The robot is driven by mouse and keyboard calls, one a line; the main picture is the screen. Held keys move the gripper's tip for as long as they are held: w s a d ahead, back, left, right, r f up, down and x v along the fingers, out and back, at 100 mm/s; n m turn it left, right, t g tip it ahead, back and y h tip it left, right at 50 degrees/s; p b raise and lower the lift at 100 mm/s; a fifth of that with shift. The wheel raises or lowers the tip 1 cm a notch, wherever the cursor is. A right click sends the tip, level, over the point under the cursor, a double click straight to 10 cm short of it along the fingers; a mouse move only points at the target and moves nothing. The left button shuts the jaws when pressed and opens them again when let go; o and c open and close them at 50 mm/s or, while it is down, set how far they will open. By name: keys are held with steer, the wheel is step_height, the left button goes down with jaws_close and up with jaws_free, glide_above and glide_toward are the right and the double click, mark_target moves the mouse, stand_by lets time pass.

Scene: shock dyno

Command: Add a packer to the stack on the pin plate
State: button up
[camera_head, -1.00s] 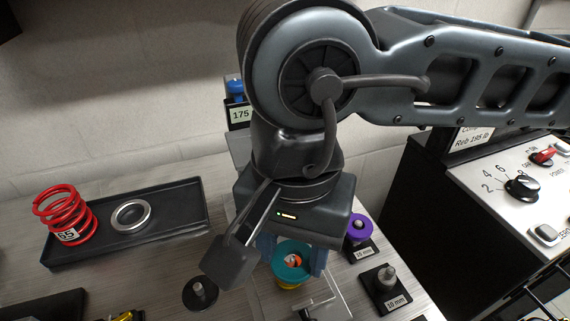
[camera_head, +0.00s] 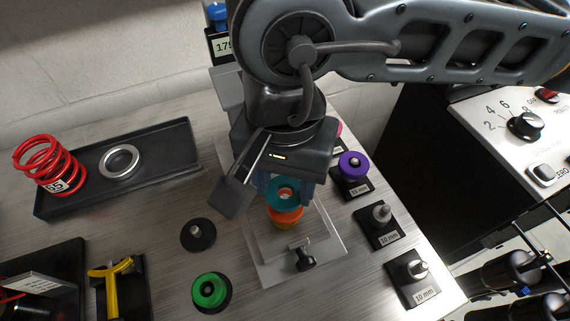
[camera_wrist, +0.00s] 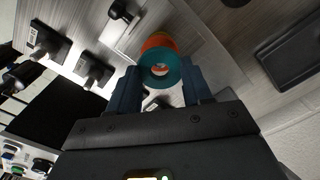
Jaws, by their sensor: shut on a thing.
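My gripper (camera_head: 285,190) is shut on a teal ring-shaped packer (camera_head: 283,200), which also shows between the fingers in the wrist view (camera_wrist: 160,77). An orange packer (camera_head: 287,219) with yellow below it stands directly under the teal one on the pin plate (camera_head: 265,268). The orange also shows behind the teal ring in the wrist view (camera_wrist: 158,40). An orange and white spot shows through the teal ring's hole. I cannot tell whether the teal packer touches the stack or hangs just above it.
A green packer (camera_head: 209,291) sits on a black base at front. A bare pin base (camera_head: 198,235) is behind it. A purple packer (camera_head: 351,162) and bare 10 mm pins (camera_head: 382,212) stand at right. A red spring (camera_head: 50,165) and silver ring (camera_head: 119,161) lie on a left tray (camera_head: 165,160).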

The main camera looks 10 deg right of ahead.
steer(key=shift+f, duration=0.6)
steer(key=f+b, duration=0.1)
steer(key=b, duration=0.2)
steer(key=shift+f, duration=0.3)
steer(key=shift+b, duration=0.4)
steer(key=o, duration=1.1)
